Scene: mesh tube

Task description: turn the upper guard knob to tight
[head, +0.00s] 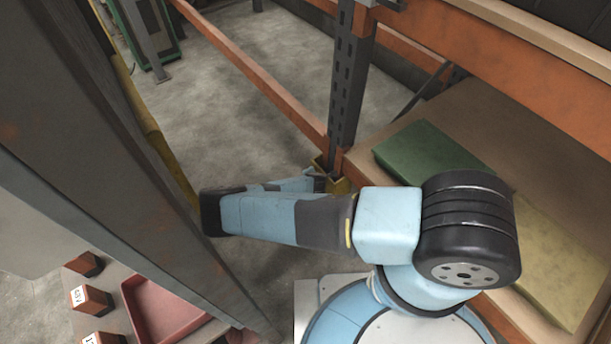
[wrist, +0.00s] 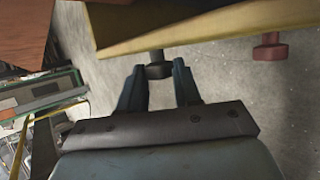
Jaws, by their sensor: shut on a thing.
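In the wrist view, a dark knob (wrist: 159,70) on a short stem sticks out from the edge of a yellow guard (wrist: 210,32). My gripper (wrist: 159,75) is shut on this dark knob, one finger on each side. A red knob (wrist: 270,46) sits on the same guard further right, apart from my fingers. I cannot tell from the view which knob is the upper one, nor how tight the dark knob is. In the head view, my arm reaches left to the grey upright; the fingers and both knobs are hidden there. A yellow strip (head: 150,125) shows along the upright.
In the head view, a large grey upright (head: 95,140) stands close on the left. Orange shelving (head: 265,75) and a perforated post (head: 350,75) stand behind my arm. A shelf at right holds green (head: 430,147) and yellow (head: 550,260) slabs. A red tray (head: 165,310) lies lower left.

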